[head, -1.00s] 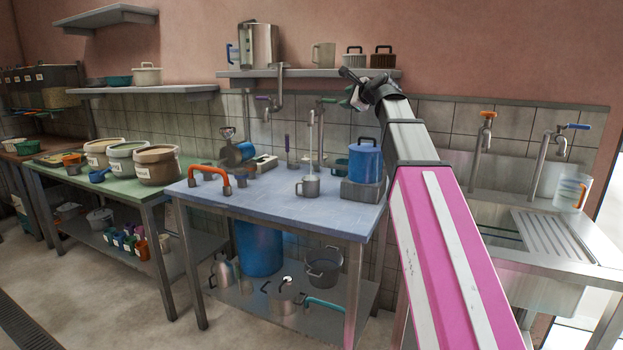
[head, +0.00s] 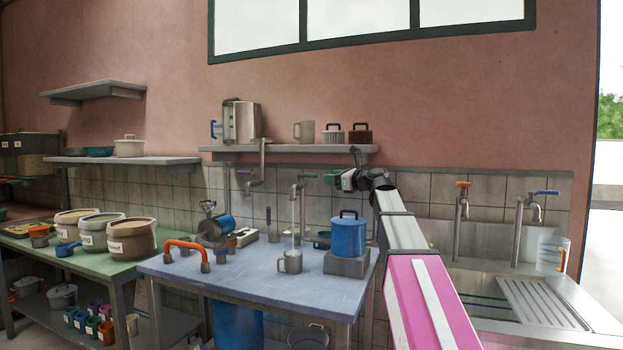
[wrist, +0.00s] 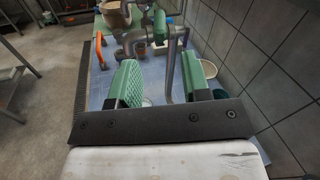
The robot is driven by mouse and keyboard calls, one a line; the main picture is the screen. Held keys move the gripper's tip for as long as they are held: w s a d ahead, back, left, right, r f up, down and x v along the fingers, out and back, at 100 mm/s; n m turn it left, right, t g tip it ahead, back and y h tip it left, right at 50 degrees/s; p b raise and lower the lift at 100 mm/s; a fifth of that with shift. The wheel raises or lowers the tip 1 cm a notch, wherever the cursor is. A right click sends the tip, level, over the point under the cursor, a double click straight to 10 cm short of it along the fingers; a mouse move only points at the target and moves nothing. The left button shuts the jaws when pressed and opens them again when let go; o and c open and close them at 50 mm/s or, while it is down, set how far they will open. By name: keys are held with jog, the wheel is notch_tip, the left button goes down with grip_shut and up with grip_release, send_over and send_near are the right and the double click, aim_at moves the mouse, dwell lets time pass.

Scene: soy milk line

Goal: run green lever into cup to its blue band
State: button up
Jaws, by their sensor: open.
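The green lever (head: 309,175) sits on top of a grey tap pipe at the back of the blue table. In the wrist view the green lever (wrist: 160,26) is ahead of my gripper, between the lines of its fingers. My gripper (wrist: 161,82) is open with green finger pads, empty and apart from the lever. In the head view my gripper (head: 338,180) is just right of the lever. A grey cup (head: 290,263) stands upright under the spout. A thin pale vertical line runs from spout to cup; I cannot tell if it is liquid. No blue band is discernible.
A blue lidded pot (head: 348,237) stands on a grey block right of the cup. An orange handle-like pipe (head: 187,247) is at the left of the table. A purple-handled tap (head: 250,178) is left of the green one. The wall shelf (head: 290,150) is above.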

aim_at(312, 176)
jog(key=x, duration=0.9)
jog(key=shift+a, duration=0.1)
grip_shut()
